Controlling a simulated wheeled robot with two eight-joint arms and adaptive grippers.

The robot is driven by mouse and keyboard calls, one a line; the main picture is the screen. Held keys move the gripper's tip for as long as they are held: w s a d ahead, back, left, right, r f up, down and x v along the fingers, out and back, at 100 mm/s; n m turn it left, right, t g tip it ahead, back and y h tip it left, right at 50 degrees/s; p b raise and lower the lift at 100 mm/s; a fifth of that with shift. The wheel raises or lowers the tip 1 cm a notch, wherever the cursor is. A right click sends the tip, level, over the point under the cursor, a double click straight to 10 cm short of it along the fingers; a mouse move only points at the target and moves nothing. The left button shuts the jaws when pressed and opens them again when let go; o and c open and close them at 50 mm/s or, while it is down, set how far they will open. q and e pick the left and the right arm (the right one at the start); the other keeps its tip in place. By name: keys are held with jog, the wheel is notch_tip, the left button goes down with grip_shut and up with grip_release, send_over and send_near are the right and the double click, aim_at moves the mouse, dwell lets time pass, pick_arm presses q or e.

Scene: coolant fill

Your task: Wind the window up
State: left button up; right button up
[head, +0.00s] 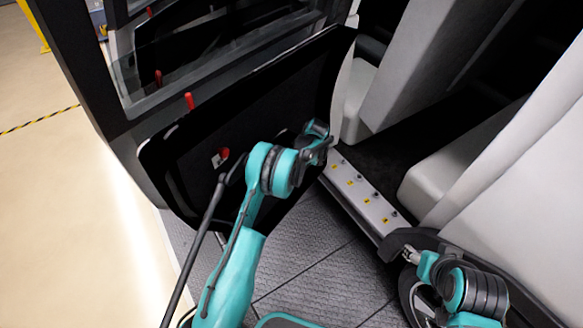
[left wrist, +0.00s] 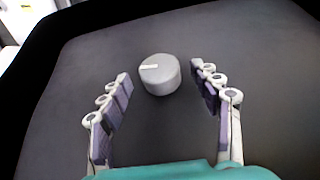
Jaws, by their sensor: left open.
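The vehicle door (head: 260,105) stands open, with a dark inner panel. Its window glass (head: 175,68) shows above the panel and its slanted top edge lies inside the frame, so the window is partly open. In the left wrist view a grey round knob (left wrist: 160,76) with a white mark sits on the dark panel. My left gripper (left wrist: 160,72) is open, with one finger on each side of the knob, apart from it. In the head view my left gripper (head: 322,133) is at the panel's right end and hides the knob. My right gripper (head: 410,255) is at lower right, too small to read.
A red knob (head: 221,155) with a label and a red pin (head: 189,101) are on the door. A sill strip (head: 360,195) with several yellow labels runs beside pale seats (head: 465,165). The open floor (head: 50,190) lies to the left.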

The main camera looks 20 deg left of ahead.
pick_arm(q)
jog(key=shift+b+x, duration=0.3)
jog(key=shift+x, duration=0.95)
jog(key=c, duration=1.2)
jog(key=shift+o, duration=0.2)
jog(key=shift+t, duration=0.3)
jog(key=shift+s+n+t+h, duration=0.2)
jog(key=shift+n+t+h, duration=0.1)
jog(key=shift+t, duration=0.8)
jog(key=shift+s+n+t+h, duration=0.1)
jog(key=shift+n+t+h, duration=0.3)
jog(key=shift+t, duration=1.3)
